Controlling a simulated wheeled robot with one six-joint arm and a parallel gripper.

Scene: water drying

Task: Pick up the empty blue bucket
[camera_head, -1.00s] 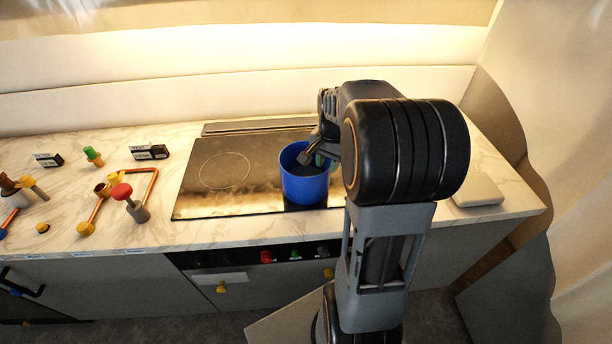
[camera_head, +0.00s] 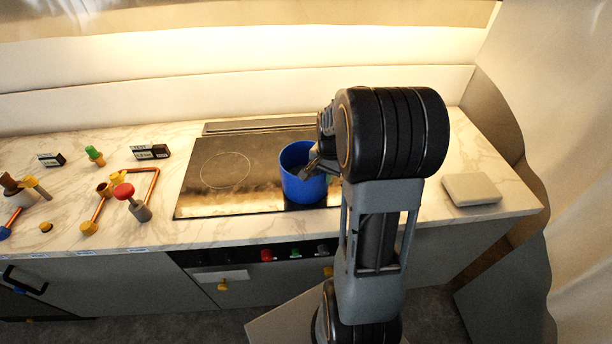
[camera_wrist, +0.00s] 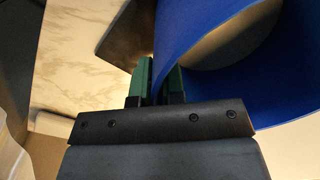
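The blue bucket (camera_head: 304,189) stands upright on the black cooktop (camera_head: 225,200), towards its right side. Its inside is only partly visible in the head view, so I cannot tell what is in it. My gripper (camera_head: 313,166) is at the bucket's right rim, partly hidden by my arm. In the wrist view, the bucket (camera_wrist: 215,90) fills the upper right. The green-padded fingers of my gripper (camera_wrist: 158,80) are close together there, with the blue wall between them, one finger on each side. The gripper looks shut on the wall.
Copper pipe parts (camera_head: 96,210), a red-topped valve (camera_head: 124,191) and a small black display (camera_head: 150,152) lie on the marble counter (camera_head: 70,185) to the left. A grey flat box (camera_head: 471,189) lies on the right. The cooktop left of the bucket is clear.

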